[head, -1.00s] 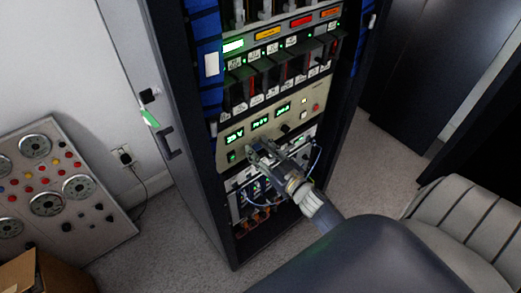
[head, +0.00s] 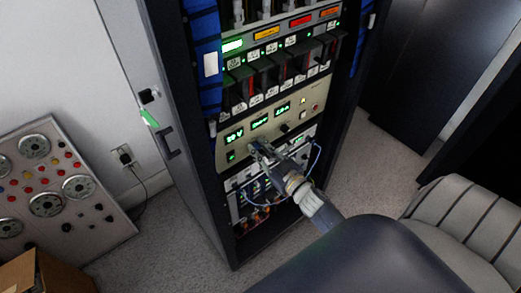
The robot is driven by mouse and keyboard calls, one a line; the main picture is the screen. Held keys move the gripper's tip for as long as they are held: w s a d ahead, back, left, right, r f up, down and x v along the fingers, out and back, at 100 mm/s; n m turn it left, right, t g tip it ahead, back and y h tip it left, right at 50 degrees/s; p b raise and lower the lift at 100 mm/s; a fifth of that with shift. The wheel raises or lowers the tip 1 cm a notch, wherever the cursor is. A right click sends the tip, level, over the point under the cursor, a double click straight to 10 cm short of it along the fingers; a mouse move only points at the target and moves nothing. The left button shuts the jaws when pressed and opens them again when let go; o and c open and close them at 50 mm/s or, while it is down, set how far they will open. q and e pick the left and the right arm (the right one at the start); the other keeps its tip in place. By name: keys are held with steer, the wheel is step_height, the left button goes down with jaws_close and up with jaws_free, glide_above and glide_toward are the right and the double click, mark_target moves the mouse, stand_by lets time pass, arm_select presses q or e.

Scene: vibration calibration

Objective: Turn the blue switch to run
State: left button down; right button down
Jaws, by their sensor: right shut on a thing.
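My right gripper (head: 257,149) is at the lower middle of the beige panel (head: 283,130) in the rack, in the head view. Its fingers are shut on a small control at the panel face, which I take to be the blue switch. The fingers hide it, so its colour and pointer position cannot be seen. The panel has three green lit displays (head: 259,122), a green button (head: 230,155) at lower left, and a black knob (head: 285,128) and red button (head: 315,107) to the right. My left gripper is not in view.
A gauge board (head: 105,222) leans at left beside a cardboard box (head: 45,272). A grey padded seat (head: 465,225) is at right.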

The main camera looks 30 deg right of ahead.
steer(key=n, duration=0.3)
steer(key=n+b, duration=0.1)
steer(key=n, duration=0.3)
steer(key=shift+s+a+f, duration=0.1)
steer(key=shift+a+f, duration=0.05)
steer(key=shift+f+n+b, duration=0.1)
steer(key=shift+n+b, duration=1)
steer(key=shift+n, duration=3.2)
